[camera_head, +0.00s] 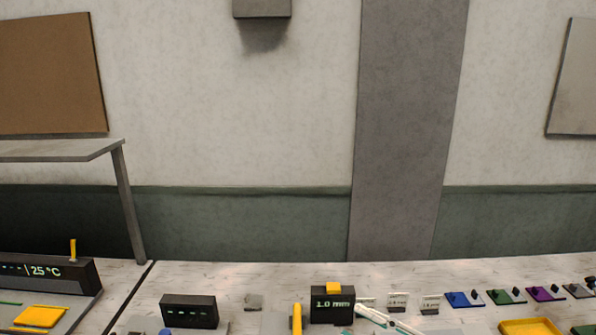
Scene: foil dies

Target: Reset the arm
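Neither of my grippers shows clearly in the head view, and no arm can be made out for certain. A slim white and teal piece (385,318) lies slanted at the bottom edge, right of a dark display box (332,305) that reads about 1.0 mm. I cannot tell what this piece is.
A pale wooden table (240,276) runs along the bottom. On it are a second dark display (188,311), a 25 °C unit (45,272), several small coloured blocks with dark knobs at right and a yellow tray (530,327). A grey shelf (60,151) stands at left.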

